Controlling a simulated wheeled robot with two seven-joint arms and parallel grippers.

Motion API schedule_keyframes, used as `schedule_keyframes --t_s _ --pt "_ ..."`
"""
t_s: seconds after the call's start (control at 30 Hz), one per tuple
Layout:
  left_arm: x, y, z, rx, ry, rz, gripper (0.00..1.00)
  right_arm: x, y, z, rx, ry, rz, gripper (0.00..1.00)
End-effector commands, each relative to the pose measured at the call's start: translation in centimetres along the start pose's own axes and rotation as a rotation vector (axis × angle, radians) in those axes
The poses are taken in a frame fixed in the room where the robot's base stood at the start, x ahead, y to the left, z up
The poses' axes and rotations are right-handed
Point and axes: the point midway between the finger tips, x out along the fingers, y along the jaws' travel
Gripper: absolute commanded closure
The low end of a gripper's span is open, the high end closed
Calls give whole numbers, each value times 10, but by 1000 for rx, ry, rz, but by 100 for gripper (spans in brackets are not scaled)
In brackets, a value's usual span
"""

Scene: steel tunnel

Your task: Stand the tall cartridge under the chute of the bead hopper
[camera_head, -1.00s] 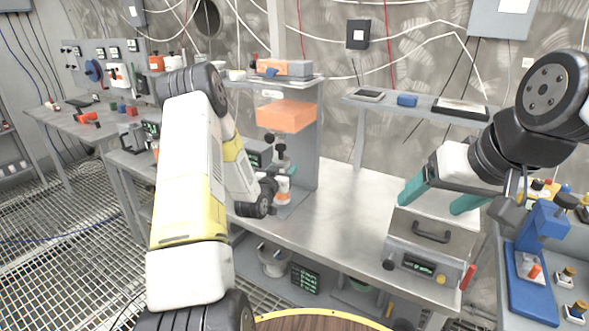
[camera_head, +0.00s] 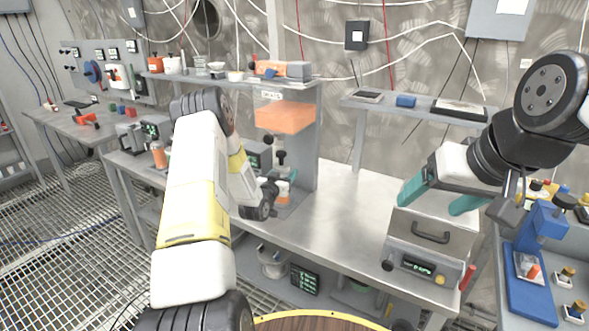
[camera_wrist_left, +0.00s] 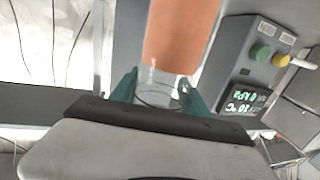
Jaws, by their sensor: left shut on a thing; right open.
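The bead hopper's orange bin (camera_head: 285,117) hangs in a grey stand on the steel bench. Its dark chute parts (camera_head: 280,157) show below the bin. The tall cartridge (camera_head: 284,195), clear with an orange section, appears upright below the chute. My left gripper (camera_wrist_left: 160,92) is shut on its clear part; the orange section fills the top of the left wrist view. Whether the cartridge touches the stand's base, or is centred under the chute, I cannot tell. My right gripper (camera_head: 435,198) is open and empty above a grey box.
The grey box (camera_head: 432,235) with handle and display stands at the bench's right. The bench between it and the hopper is clear (camera_head: 335,215). An orange container (camera_head: 158,155) stands left of my left arm. A blue press (camera_head: 535,250) stands far right.

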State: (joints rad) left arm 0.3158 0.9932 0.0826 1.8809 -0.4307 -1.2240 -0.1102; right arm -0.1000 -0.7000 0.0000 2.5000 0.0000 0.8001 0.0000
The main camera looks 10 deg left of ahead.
Motion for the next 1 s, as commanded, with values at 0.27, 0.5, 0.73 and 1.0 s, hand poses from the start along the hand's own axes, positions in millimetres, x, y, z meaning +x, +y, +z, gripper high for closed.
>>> schedule_keyframes --t_s 0.27,0.5,0.73,1.0 --pt "0 0 0 0 0 0 25 0 0 0 0 0 0 25" --pt "-1 0 -3 0 0 0 25 0 0 0 0 0 0 25" --pt "-40 -1 -2 0 -3 -2 25 0 0 0 0 0 0 25" --pt "-96 -1 -2 -1 -3 -2 25 0 0 0 0 0 0 25"
